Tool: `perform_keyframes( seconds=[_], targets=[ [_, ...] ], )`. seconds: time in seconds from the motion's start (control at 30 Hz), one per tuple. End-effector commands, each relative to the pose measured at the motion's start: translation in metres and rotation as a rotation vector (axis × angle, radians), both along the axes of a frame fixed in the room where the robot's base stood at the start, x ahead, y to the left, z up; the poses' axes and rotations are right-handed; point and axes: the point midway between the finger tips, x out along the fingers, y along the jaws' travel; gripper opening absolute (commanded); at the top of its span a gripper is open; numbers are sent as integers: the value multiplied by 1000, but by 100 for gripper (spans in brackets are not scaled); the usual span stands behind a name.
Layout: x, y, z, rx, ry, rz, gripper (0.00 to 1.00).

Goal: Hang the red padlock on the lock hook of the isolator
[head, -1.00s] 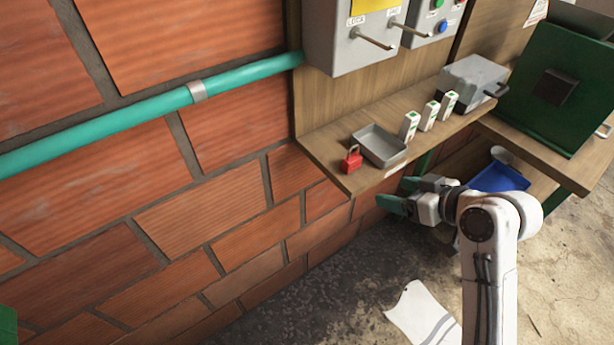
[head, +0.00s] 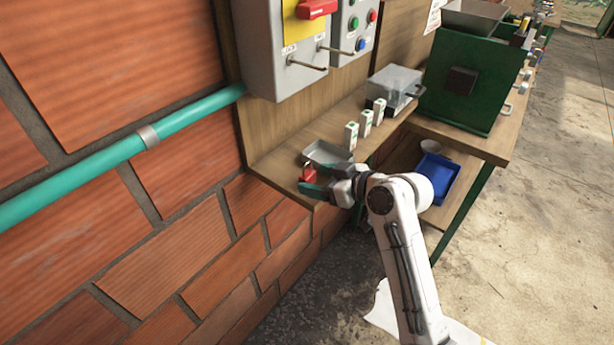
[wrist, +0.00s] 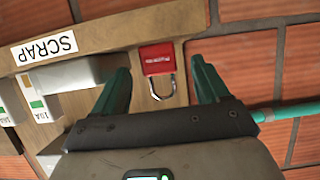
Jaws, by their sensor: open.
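The red padlock (head: 308,174) sits at the near end of the wooden shelf, partly hidden by a finger in the head view. In the wrist view the padlock (wrist: 157,58) shows its red body and silver shackle between my fingertips, with a gap on each side. My gripper (head: 317,188) is open at the shelf's end; its teal fingers also show in the wrist view (wrist: 160,68). The grey isolator box (head: 268,55) is on the board above, with a red handle (head: 316,8). A metal hook (head: 305,63) sticks out below its LOCK label.
A grey tray (head: 327,158) lies beside the padlock, with several small white blocks (head: 365,122) behind. A second peg (head: 337,50) sticks out right of the hook. A SCRAP label (wrist: 45,48) is on the shelf. A teal pipe (head: 95,160) runs along the brick wall.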

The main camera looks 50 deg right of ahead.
Motion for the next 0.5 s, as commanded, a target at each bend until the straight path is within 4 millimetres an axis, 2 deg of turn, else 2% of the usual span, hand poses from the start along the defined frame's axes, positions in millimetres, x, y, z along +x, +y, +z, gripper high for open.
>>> perform_keyframes(
  seconds=[0.2, 0.5],
  targets=[
    [29, 1, -9, 2, 0, 1, 74],
    [34, 1, -13, 0, 0, 1, 74]
  ],
)
